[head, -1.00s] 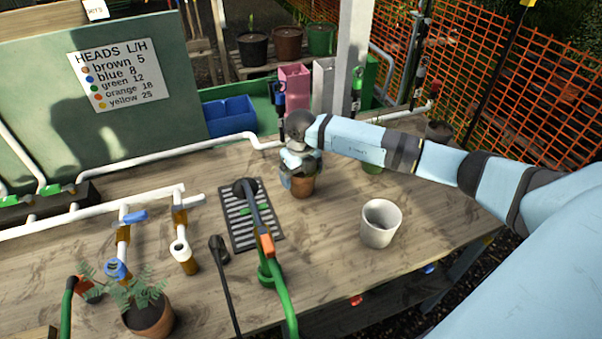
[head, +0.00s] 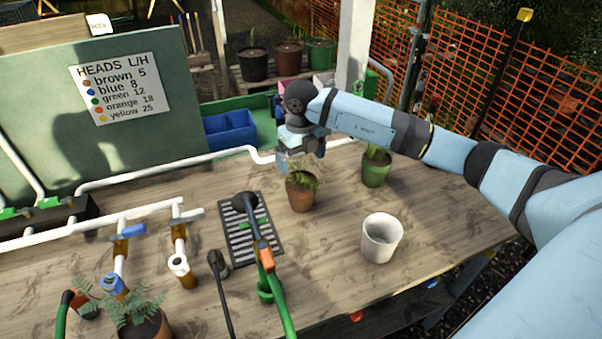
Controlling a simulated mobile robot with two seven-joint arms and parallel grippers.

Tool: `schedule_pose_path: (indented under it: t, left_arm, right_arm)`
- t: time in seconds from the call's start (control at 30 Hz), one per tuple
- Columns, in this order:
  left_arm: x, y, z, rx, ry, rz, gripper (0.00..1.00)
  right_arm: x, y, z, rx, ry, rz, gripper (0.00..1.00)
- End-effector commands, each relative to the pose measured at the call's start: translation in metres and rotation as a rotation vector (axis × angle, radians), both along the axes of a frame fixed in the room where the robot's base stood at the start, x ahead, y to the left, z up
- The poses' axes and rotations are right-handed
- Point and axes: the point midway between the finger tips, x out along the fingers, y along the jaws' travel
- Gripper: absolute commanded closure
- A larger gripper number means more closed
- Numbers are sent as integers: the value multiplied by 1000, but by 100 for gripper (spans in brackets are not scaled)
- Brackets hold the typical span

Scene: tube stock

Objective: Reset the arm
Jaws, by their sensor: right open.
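My right arm comes in from the right. My right gripper (head: 301,160) points down and is open just above a small plant in a terracotta pot (head: 301,196). The pot stands upright on the wooden bench, and the gripper hides part of the plant's top. The jaws look empty and apart from the pot's rim. My left gripper is not in view.
An empty white pot (head: 381,239) stands at the right of the bench. The front right bench is clear.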

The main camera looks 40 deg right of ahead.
Motion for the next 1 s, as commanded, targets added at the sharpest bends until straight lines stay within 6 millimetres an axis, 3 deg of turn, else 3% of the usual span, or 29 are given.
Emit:
schedule_pose_path:
  t: [0.2,0.73,0.87,1.0]
  left_arm:
    - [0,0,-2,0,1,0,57]
    - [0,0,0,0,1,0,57]
    - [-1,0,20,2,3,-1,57]
    - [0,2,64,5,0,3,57]
  right_arm:
    - [0,0,14,0,1,0,0]
    - [0,0,16,0,1,0,0]
    - [0,0,38,0,0,0,0]
    - [0,0,82,1,0,0,0]
